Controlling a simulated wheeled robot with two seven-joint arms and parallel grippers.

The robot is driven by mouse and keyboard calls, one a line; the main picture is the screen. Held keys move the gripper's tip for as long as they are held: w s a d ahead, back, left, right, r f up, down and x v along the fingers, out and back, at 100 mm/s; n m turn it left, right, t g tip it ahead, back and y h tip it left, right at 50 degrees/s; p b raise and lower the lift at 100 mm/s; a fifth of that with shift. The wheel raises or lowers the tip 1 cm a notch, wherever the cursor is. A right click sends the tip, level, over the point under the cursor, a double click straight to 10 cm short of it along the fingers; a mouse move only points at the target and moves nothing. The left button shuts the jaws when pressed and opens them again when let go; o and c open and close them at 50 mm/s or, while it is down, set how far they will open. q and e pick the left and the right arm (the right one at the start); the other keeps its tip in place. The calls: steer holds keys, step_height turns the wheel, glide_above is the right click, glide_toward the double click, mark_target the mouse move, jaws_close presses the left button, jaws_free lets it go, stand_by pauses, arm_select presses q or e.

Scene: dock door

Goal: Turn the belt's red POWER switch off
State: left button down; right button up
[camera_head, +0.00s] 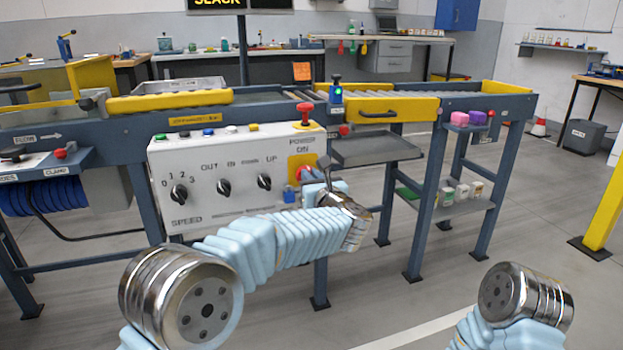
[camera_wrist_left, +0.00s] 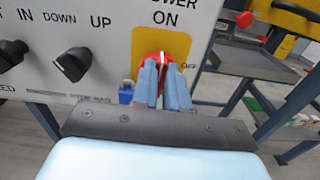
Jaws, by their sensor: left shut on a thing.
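The red POWER switch (camera_wrist_left: 155,63) is a round knob with a white line, on a yellow plate on the white control panel (camera_head: 225,165). ON is printed above it and OFF to its right in the left wrist view. In the head view the switch (camera_head: 303,174) is partly hidden by my left gripper (camera_head: 316,178). In the left wrist view the fingers of my left gripper (camera_wrist_left: 163,82) are shut on the knob, one on each side. My right gripper is out of view.
Black knobs (camera_head: 223,188) sit left of the switch. A red mushroom button (camera_head: 305,114) stands above it on the panel top. A blue padlock-like piece (camera_wrist_left: 126,92) hangs beside the switch. A grey tray (camera_head: 375,149) and the belt frame lie to the right.

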arm_select(q)
steer(key=shift+w+d+f+m+p, duration=0.15)
steer(key=shift+m+p, duration=0.75)
steer(key=shift+m, duration=2)
steer(key=shift+s+d+f+m+p, duration=0.1)
steer(key=shift+d+f+m+p, duration=0.5)
steer(key=shift+m, duration=2.3)
steer(key=shift+w+a+r+m+p, duration=0.1)
steer(key=shift+m+p, duration=1.05)
steer(key=shift+m, duration=1.75)
steer(key=shift+f, duration=0.1)
steer(key=c, duration=1.1)
jaws_free()
steer(key=shift+c, duration=0.2)
steer(key=v, duration=1.3)
steer(key=shift+s+b, duration=0.35)
steer(key=shift+b, duration=0.05)
